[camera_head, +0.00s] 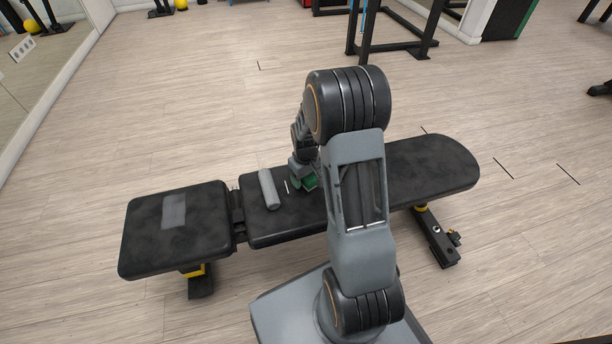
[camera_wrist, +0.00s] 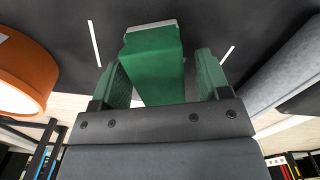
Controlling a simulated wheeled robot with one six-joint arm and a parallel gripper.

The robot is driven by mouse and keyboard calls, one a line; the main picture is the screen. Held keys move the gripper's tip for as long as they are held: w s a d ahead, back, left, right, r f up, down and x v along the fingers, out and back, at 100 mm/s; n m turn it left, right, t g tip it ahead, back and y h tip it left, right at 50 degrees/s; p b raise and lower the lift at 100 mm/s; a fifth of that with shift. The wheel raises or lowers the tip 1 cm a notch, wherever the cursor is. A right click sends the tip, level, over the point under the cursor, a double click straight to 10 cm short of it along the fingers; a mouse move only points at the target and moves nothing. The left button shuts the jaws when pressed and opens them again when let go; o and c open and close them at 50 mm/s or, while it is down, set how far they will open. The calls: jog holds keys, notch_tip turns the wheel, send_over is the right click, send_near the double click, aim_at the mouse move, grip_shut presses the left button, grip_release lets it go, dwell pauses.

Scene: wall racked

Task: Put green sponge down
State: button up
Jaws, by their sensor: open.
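The green sponge (camera_wrist: 153,62), a block with a pale grey end strip, sits between my gripper's two fingers in the wrist view. In the head view a small green patch of it (camera_head: 309,183) shows at the bench top, partly hidden by my gripper (camera_head: 303,174). My gripper (camera_wrist: 163,80) is open, with green-padded fingers on both sides of the sponge. A gap shows between the sponge and the right finger; contact on the left is unclear. The sponge appears to rest on the black padded bench (camera_head: 430,165).
A grey cylinder (camera_head: 269,189) lies on the bench left of my gripper; it also shows in the wrist view (camera_wrist: 285,65). A flat grey item (camera_head: 174,210) lies on the bench's left pad. An orange round object (camera_wrist: 22,62) is close by in the wrist view. The right pad looks clear.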

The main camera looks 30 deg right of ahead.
jog(key=shift+r, duration=0.1)
notch_tip(320, 180, up, 12)
jog(key=p, duration=0.4)
jog(key=shift+p, duration=0.35)
jog(key=shift+r, duration=0.1)
jog(key=s+a+r+t+p, duration=0.1)
jog(key=s+a+r+p, duration=0.2)
jog(key=r+p, duration=0.7)
jog(key=s+a+r+m+t+p, duration=0.1)
jog(key=s+a+r+p, duration=0.2)
jog(key=r, duration=1.5)
jog(key=s+a+r+m+t+p, duration=0.1)
jog(key=s+a+r+p, duration=0.2)
jog(key=s+r+p, duration=0.6)
jog(key=shift+s+a+r+t+p, duration=0.3)
jog(key=shift+r+p, duration=2.3)
jog(key=shift+p, duration=1.25)
